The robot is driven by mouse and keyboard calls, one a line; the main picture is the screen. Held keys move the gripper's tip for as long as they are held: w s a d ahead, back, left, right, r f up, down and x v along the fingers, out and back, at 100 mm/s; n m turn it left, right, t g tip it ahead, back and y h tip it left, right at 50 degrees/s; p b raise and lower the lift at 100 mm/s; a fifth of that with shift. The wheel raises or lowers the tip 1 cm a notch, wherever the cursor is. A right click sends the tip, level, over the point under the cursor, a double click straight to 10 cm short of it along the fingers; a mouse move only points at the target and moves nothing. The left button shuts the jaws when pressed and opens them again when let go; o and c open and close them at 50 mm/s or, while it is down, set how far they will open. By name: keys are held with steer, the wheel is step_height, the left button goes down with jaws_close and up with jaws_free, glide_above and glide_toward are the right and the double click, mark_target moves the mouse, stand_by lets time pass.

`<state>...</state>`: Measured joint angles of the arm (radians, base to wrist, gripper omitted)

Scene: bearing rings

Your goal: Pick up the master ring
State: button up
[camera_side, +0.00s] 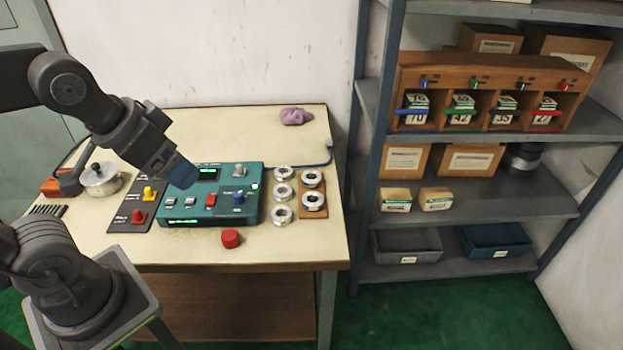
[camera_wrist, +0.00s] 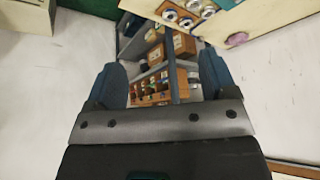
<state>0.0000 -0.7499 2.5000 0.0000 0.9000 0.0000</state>
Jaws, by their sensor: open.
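Several silver bearing rings (camera_side: 282,193) lie at the right of the table. Three stand in a column on the bare tabletop, and two more (camera_side: 312,178) lie on a brown wooden board (camera_side: 314,213) beside them. I cannot tell which one is the master ring. Some rings also show at the top of the wrist view (camera_wrist: 187,21), tilted and partly cut off. My gripper (camera_side: 183,176) is above the left part of the teal device, left of the rings and apart from them. In the wrist view its blue fingers (camera_wrist: 163,75) are spread with nothing between them.
A teal device (camera_side: 210,207) with knobs and buttons stands between my gripper and the rings. A red cap (camera_side: 231,238) lies near the front edge. A purple cloth (camera_side: 296,116) lies at the back. A metal pot (camera_side: 102,179) stands left. A loaded shelf (camera_side: 470,205) stands right.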

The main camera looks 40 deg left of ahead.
steer(key=shift+o, duration=1.1)
